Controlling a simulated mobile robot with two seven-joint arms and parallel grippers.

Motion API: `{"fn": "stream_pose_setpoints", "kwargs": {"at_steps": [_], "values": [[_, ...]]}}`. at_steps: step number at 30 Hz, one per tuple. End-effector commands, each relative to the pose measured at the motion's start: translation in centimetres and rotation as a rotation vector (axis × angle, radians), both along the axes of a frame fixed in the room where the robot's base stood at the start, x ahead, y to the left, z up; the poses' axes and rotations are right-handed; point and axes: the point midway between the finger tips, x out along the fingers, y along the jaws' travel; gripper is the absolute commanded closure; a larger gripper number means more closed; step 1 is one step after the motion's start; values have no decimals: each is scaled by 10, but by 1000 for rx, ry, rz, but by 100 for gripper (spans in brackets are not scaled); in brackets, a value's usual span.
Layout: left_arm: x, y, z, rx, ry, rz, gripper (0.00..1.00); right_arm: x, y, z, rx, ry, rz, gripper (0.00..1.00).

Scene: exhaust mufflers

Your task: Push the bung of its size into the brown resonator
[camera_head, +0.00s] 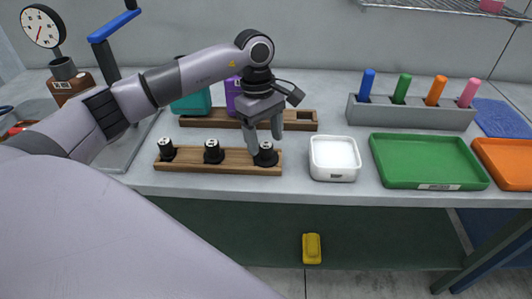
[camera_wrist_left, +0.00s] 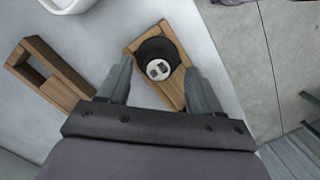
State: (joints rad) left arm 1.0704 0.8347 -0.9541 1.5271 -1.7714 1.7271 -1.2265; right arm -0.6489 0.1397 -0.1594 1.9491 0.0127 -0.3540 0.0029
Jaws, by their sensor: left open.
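Three black bungs with pale marked tops stand in a front wooden rack (camera_head: 190,168): a left one (camera_head: 166,151), a middle one (camera_head: 213,153) and a right one (camera_head: 265,157). My left gripper (camera_head: 264,138) is open and points down over the right bung. In the left wrist view that bung (camera_wrist_left: 158,58) lies between the spread fingertips (camera_wrist_left: 157,74), with gaps showing on both sides. A brown block (camera_head: 72,85) stands beneath a gauge at the far left; I cannot tell whether it is the brown resonator. My right gripper is not in view.
A back rack (camera_head: 300,120) holds a teal block (camera_head: 192,103) and a purple block (camera_head: 235,98), partly hidden by my arm. A white tray (camera_head: 335,158), green tray (camera_head: 428,160) and peg holder (camera_head: 412,112) stand to the right. The dial gauge (camera_head: 41,28) rises far left.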

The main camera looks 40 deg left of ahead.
Motion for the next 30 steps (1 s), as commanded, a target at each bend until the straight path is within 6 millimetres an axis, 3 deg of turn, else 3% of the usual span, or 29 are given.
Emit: {"fn": "stream_pose_setpoints", "kwargs": {"at_steps": [6,17,23,30], "values": [[1,-3,-26,0,1,0,35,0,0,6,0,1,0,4],[1,-3,-29,0,-1,0,35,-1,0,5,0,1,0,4],[1,-3,-28,0,-1,0,92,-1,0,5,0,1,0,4],[1,-3,-28,0,-2,0,92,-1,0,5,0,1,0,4]]}}
